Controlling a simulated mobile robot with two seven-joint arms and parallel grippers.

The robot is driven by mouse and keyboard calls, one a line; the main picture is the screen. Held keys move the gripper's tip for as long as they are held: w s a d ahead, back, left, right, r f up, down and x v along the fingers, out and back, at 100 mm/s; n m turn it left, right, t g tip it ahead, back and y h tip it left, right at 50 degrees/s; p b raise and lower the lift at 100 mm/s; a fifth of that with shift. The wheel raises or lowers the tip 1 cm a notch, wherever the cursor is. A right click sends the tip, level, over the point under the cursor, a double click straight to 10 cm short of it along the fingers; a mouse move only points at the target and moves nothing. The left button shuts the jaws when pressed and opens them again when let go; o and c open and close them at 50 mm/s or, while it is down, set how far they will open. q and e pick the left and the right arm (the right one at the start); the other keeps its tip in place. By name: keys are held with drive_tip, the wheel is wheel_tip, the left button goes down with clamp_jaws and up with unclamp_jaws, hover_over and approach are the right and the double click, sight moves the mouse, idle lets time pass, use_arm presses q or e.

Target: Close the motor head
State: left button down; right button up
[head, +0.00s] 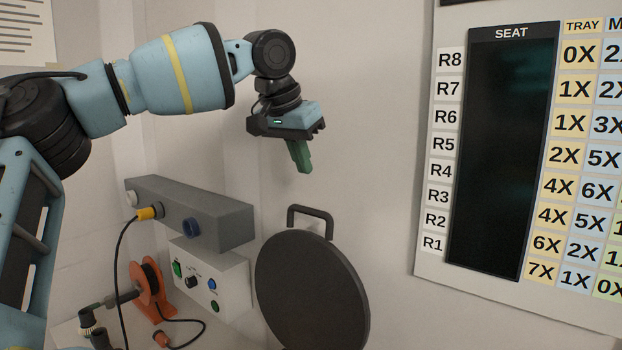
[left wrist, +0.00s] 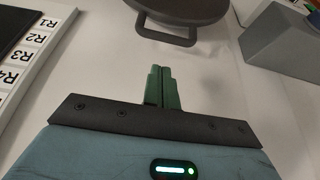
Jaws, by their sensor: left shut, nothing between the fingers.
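The motor head appears to be the dark round disc (head: 312,292) with a black bar handle (head: 311,213) on its top edge. It stands tilted up at the bottom middle of the head view. In the left wrist view the disc (left wrist: 185,8) and its handle (left wrist: 166,34) show at the top. My left gripper (head: 303,168) has green fingers that are shut and empty. It is above the handle and apart from it. In the left wrist view the shut fingers (left wrist: 162,72) point toward the handle with a gap between. My right gripper is not in view.
A grey wall box (head: 190,212) and a white control box (head: 212,278) with buttons stand left of the disc. An orange cable reel (head: 150,288) and a black cable are at lower left. A wall chart (head: 500,150) hangs at right.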

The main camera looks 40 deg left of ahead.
use_arm(q)
drive_tip(key=x, duration=0.9)
drive_tip(key=shift+w+f, duration=0.25)
